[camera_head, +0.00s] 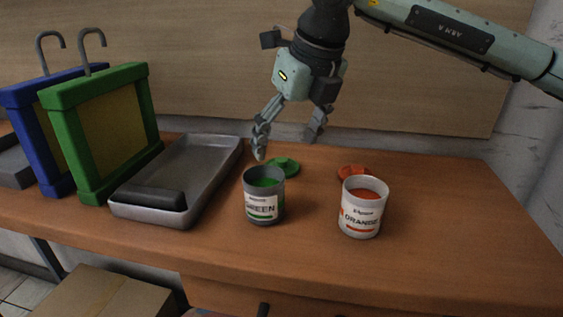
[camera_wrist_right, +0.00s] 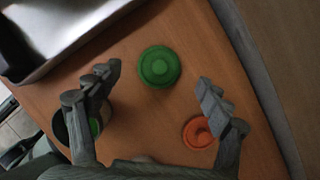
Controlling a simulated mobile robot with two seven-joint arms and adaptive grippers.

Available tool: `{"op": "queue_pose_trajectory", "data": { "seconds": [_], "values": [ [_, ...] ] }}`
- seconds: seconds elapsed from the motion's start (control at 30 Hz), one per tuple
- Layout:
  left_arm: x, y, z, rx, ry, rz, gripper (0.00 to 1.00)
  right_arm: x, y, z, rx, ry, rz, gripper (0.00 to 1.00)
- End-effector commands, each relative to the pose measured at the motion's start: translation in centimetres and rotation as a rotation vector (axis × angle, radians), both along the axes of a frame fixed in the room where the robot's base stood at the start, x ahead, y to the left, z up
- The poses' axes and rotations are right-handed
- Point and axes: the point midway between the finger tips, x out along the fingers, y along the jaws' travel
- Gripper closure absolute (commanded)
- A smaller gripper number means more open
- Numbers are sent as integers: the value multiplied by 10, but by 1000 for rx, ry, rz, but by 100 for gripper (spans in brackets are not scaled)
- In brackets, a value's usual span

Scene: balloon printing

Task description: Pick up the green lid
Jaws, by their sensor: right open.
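The green lid (camera_head: 283,167) lies flat on the table behind the green paint can. It also shows in the right wrist view (camera_wrist_right: 159,67), just beyond the fingertips and between their lines. The open green paint can (camera_head: 264,197) holds green paint and carries a GREEN label. My right gripper (camera_head: 288,146) is open and empty, pointing down above the lid. In the right wrist view its two fingers (camera_wrist_right: 160,80) are spread wide. My left gripper is in neither view.
An open orange paint can (camera_head: 362,210) stands to the right, with the orange lid (camera_head: 354,171) behind it. A grey metal tray (camera_head: 205,165) lies left of the green can. Green (camera_head: 72,150) and blue (camera_head: 30,130) frames stand farther left. The table's right side is clear.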

Motion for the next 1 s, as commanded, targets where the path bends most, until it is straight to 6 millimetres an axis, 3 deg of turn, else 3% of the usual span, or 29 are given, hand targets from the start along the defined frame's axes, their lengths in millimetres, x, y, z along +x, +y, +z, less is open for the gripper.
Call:
{"op": "queue_pose_trajectory", "data": {
  "seconds": [0.2,0.47,0.77,1.0],
  "values": [
    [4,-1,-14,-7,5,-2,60,6,5,-28,-1,2,-1,21],
    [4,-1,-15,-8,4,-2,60,8,6,-33,1,2,-1,21],
    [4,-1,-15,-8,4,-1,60,8,6,-32,0,1,-1,55],
    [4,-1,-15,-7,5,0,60,8,6,-32,0,1,-1,56]
  ]
}}
